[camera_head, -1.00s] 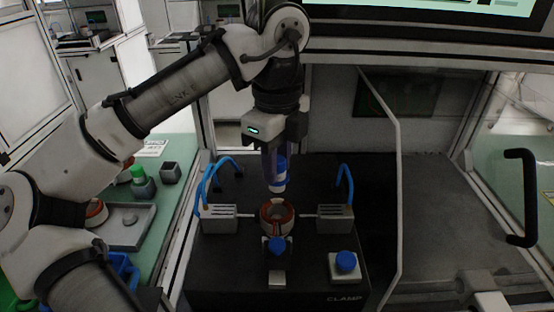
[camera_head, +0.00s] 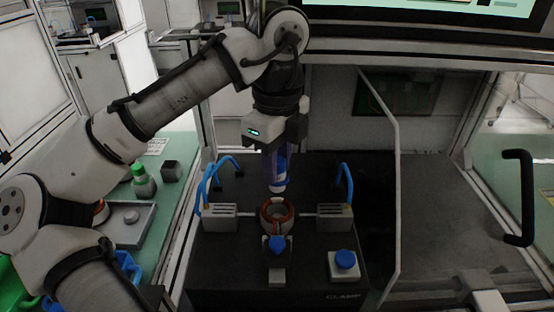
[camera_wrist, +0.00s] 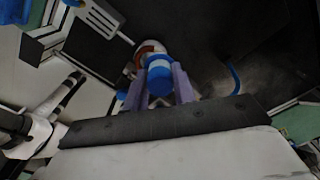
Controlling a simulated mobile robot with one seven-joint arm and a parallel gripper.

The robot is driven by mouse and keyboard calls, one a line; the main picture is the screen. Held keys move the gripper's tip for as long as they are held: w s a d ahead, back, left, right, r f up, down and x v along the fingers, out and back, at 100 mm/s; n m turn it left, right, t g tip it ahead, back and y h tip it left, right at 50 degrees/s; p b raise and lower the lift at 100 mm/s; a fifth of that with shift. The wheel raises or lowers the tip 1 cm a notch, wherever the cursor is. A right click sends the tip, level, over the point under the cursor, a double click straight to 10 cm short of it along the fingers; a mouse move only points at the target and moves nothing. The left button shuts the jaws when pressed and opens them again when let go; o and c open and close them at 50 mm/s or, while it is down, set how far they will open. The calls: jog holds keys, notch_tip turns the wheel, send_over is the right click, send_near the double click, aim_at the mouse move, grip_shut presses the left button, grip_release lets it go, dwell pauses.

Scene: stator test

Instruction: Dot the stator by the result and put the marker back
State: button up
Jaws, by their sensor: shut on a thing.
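My gripper (camera_head: 278,172) points down over the black clamp box and is shut on a blue marker (camera_head: 279,162) with a white lower end. The marker hangs upright, its end a little above the far rim of the stator (camera_head: 266,218). The stator is a copper-orange and white ring seated between the clamp's two grey jaw blocks (camera_head: 218,217). In the wrist view the blue marker (camera_wrist: 158,72) sits between my pale purple fingers, and the stator (camera_wrist: 150,47) shows partly behind it. The marker's tip is hidden there.
A blue knob (camera_head: 277,245) stands in front of the stator and a blue button (camera_head: 345,260) at the front right. Blue hoses arch behind the jaw blocks. A frame post stands right.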

jog(key=shift+f, duration=0.65)
dwell(0.3)
jog(key=shift+r, duration=0.1)
notch_tip(320, 180, up, 6)
jog(key=p, duration=0.7)
dwell(0.8)
